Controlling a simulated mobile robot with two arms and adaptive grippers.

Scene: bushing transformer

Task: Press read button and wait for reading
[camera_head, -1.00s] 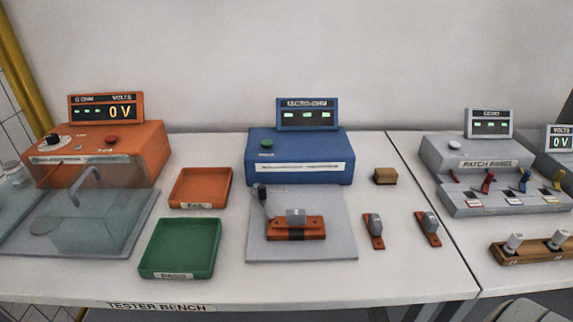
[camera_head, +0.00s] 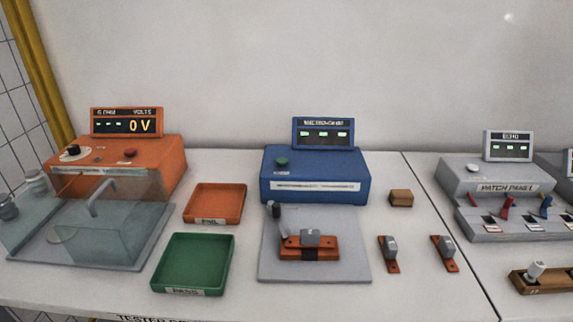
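The blue meter box (camera_head: 315,175) stands at the back middle of the bench. A green round button (camera_head: 282,161) sits on its top left. Its display (camera_head: 323,133) shows green dashes and no number. In front of it, a grey plate (camera_head: 345,267) holds an orange-brown fixture (camera_head: 309,252) with a grey piece (camera_head: 311,238) in it and a dark-knobbed lever (camera_head: 275,210) at its left. Neither of my grippers is in view, and nothing touches the button.
An orange tester (camera_head: 160,170) reading 0 V stands left, with a clear guard in front. An orange tray (camera_head: 215,204) and a green tray (camera_head: 195,264) lie between. Right are a brown block (camera_head: 401,198), two small bushing pieces (camera_head: 390,252) (camera_head: 445,252) and a grey patch panel (camera_head: 475,180).

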